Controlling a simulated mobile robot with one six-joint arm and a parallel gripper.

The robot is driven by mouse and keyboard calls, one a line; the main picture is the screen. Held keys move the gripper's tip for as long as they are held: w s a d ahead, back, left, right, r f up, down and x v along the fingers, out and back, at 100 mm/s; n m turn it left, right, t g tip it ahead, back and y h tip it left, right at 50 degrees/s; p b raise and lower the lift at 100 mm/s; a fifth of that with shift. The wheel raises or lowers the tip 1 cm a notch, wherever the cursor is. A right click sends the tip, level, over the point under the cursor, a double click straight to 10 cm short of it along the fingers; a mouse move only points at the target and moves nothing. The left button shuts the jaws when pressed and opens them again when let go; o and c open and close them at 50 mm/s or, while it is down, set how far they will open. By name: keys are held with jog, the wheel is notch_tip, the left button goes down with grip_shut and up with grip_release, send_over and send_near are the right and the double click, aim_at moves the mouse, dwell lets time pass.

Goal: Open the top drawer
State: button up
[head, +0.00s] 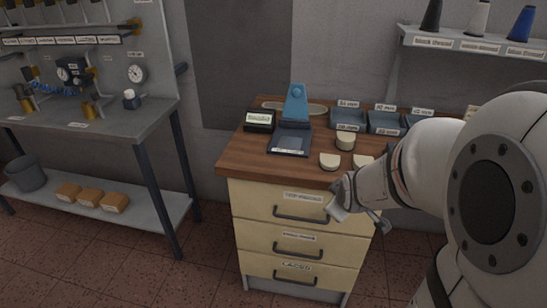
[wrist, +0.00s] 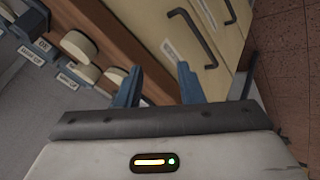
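The top drawer (head: 265,200) is the uppermost of three cream drawers in a wood-topped cabinet, and it looks shut. Its dark bar handle (head: 300,217) runs across the front under a white label. The same handle (wrist: 195,38) shows in the wrist view, slanting just beyond and right of the fingers. My gripper (head: 358,210) is at the right part of the drawer front, right of the handle. In the wrist view my gripper (wrist: 158,76) has its two blue-grey fingers apart, with nothing between them. The fingers do not visibly hold the handle.
Two lower drawers have handles (head: 298,249) of the same kind. The wooden top (head: 250,155) carries a blue stand (head: 295,105), blue bins (head: 385,122) and round cream pieces (head: 329,160). A workbench (head: 120,130) stands at left. The floor (head: 190,275) left of the cabinet is clear.

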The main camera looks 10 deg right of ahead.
jog(key=w+f+n+t+y+b, duration=0.3)
jog(key=w+f+n+b, duration=0.35)
jog(key=f, duration=0.55)
jog(key=n+t+y+b, duration=0.4)
jog(key=n+y+b, duration=0.15)
jog(key=n, duration=0.25)
send_near(300, 220)
jog(key=r+x, duration=0.1)
jog(key=x, duration=0.3)
jog(key=shift+m+y, duration=0.25)
jog(key=shift+y, duration=0.1)
jog(key=x, duration=0.5)
jog(key=f+x, duration=0.1)
jog(key=x, duration=0.1)
jog(key=shift+w+f, duration=0.1)
jog(key=shift+w, duration=0.15)
jog(key=shift+c, duration=0.5)
grip_shut()
